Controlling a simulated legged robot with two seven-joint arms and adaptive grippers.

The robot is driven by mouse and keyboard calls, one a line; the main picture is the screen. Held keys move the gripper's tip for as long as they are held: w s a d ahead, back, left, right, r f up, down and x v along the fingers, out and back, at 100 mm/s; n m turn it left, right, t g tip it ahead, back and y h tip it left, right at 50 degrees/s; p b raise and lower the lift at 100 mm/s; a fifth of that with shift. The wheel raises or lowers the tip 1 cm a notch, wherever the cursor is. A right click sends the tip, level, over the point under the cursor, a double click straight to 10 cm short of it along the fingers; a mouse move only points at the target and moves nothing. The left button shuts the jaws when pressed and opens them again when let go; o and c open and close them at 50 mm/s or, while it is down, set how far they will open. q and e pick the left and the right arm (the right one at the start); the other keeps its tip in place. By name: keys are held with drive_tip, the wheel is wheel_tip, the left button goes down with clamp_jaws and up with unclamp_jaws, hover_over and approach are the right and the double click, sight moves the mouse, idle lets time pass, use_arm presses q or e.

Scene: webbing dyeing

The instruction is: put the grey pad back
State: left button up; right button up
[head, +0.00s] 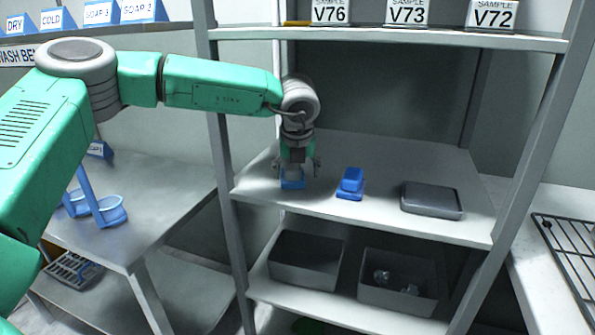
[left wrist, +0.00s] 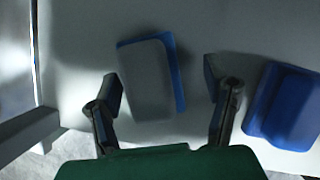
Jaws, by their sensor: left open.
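The grey pad (left wrist: 143,78) lies on a blue base (left wrist: 178,72) in the left wrist view, a little skewed. In the head view the same grey-topped blue piece (head: 292,182) sits on the middle shelf (head: 390,152) near its left front edge, partly hidden by my gripper. My left gripper (head: 297,167) points down just above it. In the left wrist view its open fingers (left wrist: 162,90) stand apart, one on each side of the pad's near end. I cannot tell whether either finger touches it. My right gripper is not in view.
A blue block (head: 350,184) stands close to the right, also in the left wrist view (left wrist: 287,108). A dark grey tray (head: 432,200) lies farther right. Rack posts (head: 222,150) flank the shelf. Two grey bins (head: 305,262) sit below. A metal table (head: 140,205) stands left.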

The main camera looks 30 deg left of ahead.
sight(291, 167)
use_arm(q)
drive_tip(key=shift+s+a+r, duration=0.15)
drive_tip(key=shift+a+r, duration=0.1)
drive_tip(key=shift+a, duration=0.3)
drive_tip(key=p+v, duration=0.1)
drive_tip(key=v, duration=0.3)
drive_tip(key=shift+s+r, duration=0.2)
drive_tip(key=shift+s, duration=0.05)
drive_tip(key=s+d, duration=0.7)
drive_tip(key=s, duration=0.2)
drive_tip(key=shift+s+d, duration=0.2)
drive_tip(key=shift+d, duration=0.1)
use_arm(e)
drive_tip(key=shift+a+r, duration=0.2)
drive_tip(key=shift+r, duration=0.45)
